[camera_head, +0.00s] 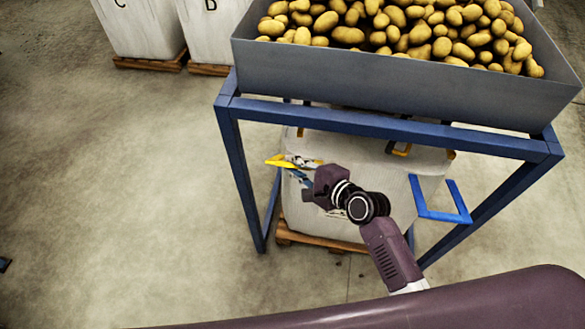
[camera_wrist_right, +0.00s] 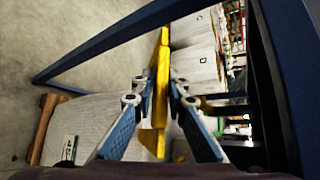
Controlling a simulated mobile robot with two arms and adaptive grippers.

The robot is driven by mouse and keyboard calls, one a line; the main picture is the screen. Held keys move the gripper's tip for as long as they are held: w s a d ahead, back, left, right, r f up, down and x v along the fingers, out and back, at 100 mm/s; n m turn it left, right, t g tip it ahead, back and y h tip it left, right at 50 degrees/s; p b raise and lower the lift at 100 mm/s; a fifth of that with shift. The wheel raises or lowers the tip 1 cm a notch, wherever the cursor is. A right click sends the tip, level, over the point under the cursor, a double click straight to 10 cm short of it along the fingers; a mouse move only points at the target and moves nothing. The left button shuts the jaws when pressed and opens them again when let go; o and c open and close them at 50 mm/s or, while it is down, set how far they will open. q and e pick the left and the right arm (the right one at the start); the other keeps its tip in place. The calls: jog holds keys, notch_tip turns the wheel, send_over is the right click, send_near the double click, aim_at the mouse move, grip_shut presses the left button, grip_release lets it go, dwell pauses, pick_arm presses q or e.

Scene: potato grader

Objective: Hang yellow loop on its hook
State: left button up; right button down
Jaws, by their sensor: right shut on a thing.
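The yellow loop (camera_head: 275,161) is a flat yellow strap at the left upper corner of the white bulk bag (camera_head: 345,150) below the hopper. My right gripper (camera_head: 298,164) is shut on it. In the right wrist view the strap (camera_wrist_right: 162,60) runs lengthwise between the two blue-padded fingers of the gripper (camera_wrist_right: 160,92). Its far end sticks out past the fingertips, close to a blue frame bar. I cannot clearly make out its hook. My left gripper is not in view.
A grey hopper (camera_head: 390,85) full of potatoes stands on a blue frame (camera_head: 235,165) above the bag. Small yellow-orange pieces (camera_head: 400,149) show at the bag's top. A blue bracket (camera_head: 440,214) sticks out at right. Floor at left is clear; white bags (camera_head: 140,28) stand behind.

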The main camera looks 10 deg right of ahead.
jog(key=shift+w+d+r+p, duration=0.25)
jog(key=shift+w+r+p, duration=0.05)
jog(key=shift+w+r, duration=0.3)
jog(key=shift+w+d+r+p, duration=0.2)
jog(key=shift+w+r+p, duration=0.1)
jog(key=shift+w+r, duration=0.3)
jog(key=c, duration=2)
grip_release()
jog(key=shift+f, duration=0.15)
jog(key=shift+a+f, duration=0.1)
jog(key=v, duration=1.2)
jog(key=shift+s+f, duration=0.1)
